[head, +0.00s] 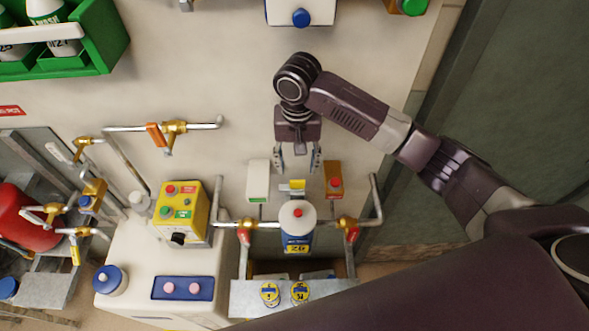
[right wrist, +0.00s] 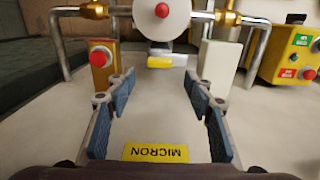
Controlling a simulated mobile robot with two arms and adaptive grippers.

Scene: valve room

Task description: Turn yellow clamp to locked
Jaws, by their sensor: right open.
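The yellow clamp (head: 292,185) is a small yellow and pale piece just above the white round cap of the filter housing (head: 298,215), on the pipe assembly. It also shows in the right wrist view (right wrist: 160,62), at the top centre beside the round white cap with a red knob. My right gripper (head: 298,163) is open and empty, with its fingers spread just above the clamp in the head view. In the right wrist view the clamp lies beyond the two fingertips (right wrist: 157,82), between them and apart from them. My left gripper is not in view.
A white box (head: 258,180) and an orange box with a red button (head: 333,180) flank the clamp closely. Metal pipes with brass valves run beside the housing. A yellow control box (head: 180,210) stands to the left. The pale wall around the gripper is mostly clear.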

